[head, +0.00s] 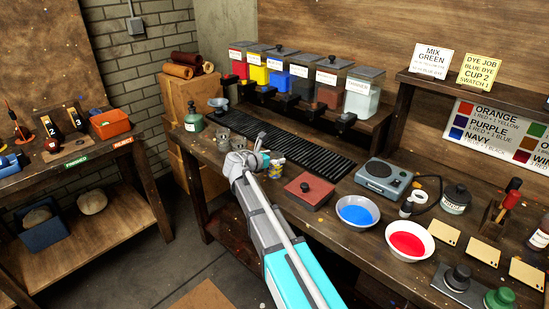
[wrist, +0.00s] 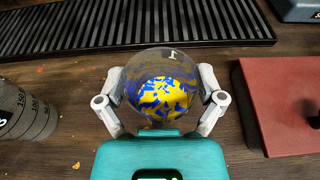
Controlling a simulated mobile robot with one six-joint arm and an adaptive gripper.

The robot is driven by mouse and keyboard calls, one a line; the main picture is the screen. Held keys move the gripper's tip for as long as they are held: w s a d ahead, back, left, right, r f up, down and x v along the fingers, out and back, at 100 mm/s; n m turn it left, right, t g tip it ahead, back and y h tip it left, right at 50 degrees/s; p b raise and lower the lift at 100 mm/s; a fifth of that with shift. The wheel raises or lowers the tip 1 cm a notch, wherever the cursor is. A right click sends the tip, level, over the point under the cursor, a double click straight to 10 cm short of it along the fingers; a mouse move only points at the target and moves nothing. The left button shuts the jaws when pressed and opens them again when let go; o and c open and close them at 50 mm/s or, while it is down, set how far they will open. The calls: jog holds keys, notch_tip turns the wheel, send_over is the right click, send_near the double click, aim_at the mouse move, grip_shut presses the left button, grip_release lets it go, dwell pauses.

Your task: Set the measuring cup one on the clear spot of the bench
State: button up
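Measuring cup one (wrist: 162,62) is a clear cup marked 1 with unmixed yellow and blue dye in it. In the wrist view it sits between the two fingers of my gripper (wrist: 162,80), which press against its sides. In the head view the cup (head: 278,167) shows beside my gripper (head: 258,160), partly hidden by it, over the wooden bench (head: 325,167). I cannot tell whether its base touches the bench.
Another graduated cup (wrist: 25,115) stands left in the wrist view. A black slatted rack (head: 300,150) lies behind, and a red lidded box (head: 308,191) is to the right. Blue (head: 357,212) and red (head: 409,240) dye bowls stand farther right. Bare wood shows between rack and red box.

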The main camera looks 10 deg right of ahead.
jog(key=shift+o, duration=0.4)
jog(key=shift+r, duration=0.15)
jog(key=shift+a+r, duration=0.1)
jog(key=p+v, duration=0.4)
jog(key=v, duration=0.7)
jog(key=shift+s+a, duration=0.3)
